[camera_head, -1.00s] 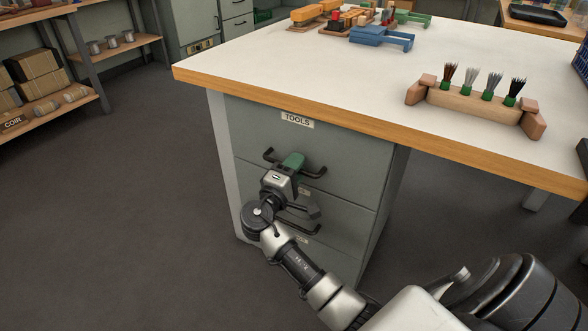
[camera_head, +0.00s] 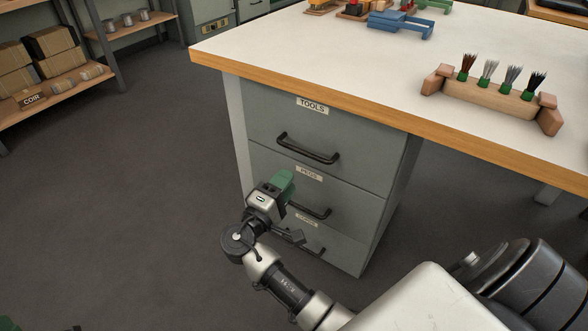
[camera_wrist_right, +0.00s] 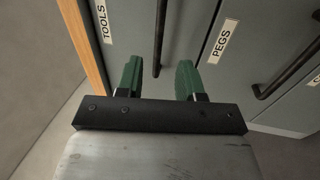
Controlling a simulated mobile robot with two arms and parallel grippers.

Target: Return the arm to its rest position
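My right gripper (camera_head: 283,182) has green fingers and is in front of the grey drawer cabinet (camera_head: 345,125), over the left part of the second drawer. In the right wrist view its two fingers (camera_wrist_right: 160,78) are apart, with nothing between them. The top drawer's handle (camera_head: 308,150) stands clear of the gripper in the head view. A green tip (camera_head: 8,323) at the bottom left edge looks like part of my left gripper. The rest of it is cut off.
The drawers labelled TOOLS (camera_head: 312,105) and PEGS (camera_head: 309,173) look shut. The worktop (camera_head: 330,45) overhangs the cabinet and bears a wooden holder (camera_head: 490,97) with several brushes. A shelf (camera_head: 60,82) stands at the left. The floor (camera_head: 130,200) between is clear.

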